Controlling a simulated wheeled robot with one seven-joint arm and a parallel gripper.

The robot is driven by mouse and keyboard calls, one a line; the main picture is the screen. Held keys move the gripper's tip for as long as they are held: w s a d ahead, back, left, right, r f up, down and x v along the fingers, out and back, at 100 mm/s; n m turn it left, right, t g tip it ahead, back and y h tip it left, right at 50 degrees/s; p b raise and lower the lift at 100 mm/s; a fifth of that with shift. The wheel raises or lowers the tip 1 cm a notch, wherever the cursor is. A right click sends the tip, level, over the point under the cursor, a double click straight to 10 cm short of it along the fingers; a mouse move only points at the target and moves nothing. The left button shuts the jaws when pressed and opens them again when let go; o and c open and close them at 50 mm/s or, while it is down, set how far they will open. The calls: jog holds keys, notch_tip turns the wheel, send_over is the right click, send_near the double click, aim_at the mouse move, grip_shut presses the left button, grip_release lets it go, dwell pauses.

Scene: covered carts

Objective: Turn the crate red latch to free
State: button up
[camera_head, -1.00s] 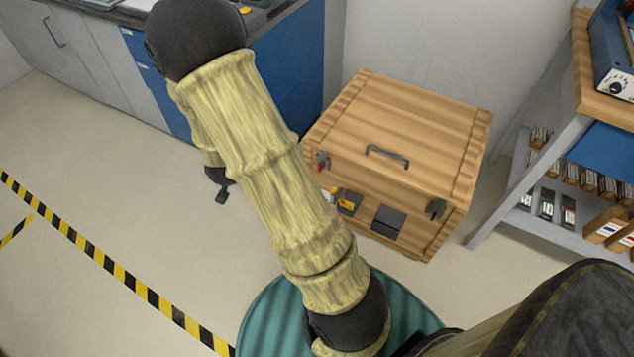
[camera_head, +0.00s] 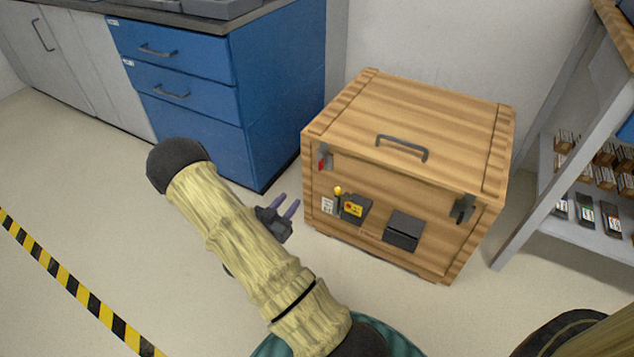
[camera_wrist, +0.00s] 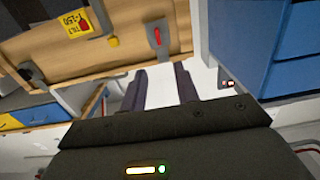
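The wooden crate (camera_head: 420,115) stands on the floor against the wall, its lid down. The red latch (camera_head: 322,157) is at the upper left of its front face; it also shows in the wrist view (camera_wrist: 157,36), where the crate appears upside down. A dark latch (camera_head: 463,208) is at the front's right side. My gripper (camera_head: 291,208) is left of the crate, apart from it and lower than the red latch. Its two fingers stand apart with nothing between them, as the wrist view (camera_wrist: 160,85) also shows.
A blue drawer cabinet (camera_head: 190,95) stands left behind my gripper. The crate's front carries a yellow-labelled box (camera_head: 354,209), a yellow knob (camera_head: 338,190) and a dark panel (camera_head: 403,231). A shelf (camera_head: 570,205) stands at right. The floor at left is clear.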

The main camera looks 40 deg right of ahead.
aim_at(319, 166)
jog(key=shift+s+f, duration=0.2)
jog(key=shift+s, duration=0.05)
jog(key=b+x, duration=0.6)
jog(key=x, duration=1)
jog(key=shift+d+r, duration=0.15)
jog(key=shift+w+d+r, duration=0.15)
jog(key=shift+w+d, duration=0.2)
jog(key=shift+d, duration=0.25)
grip_shut()
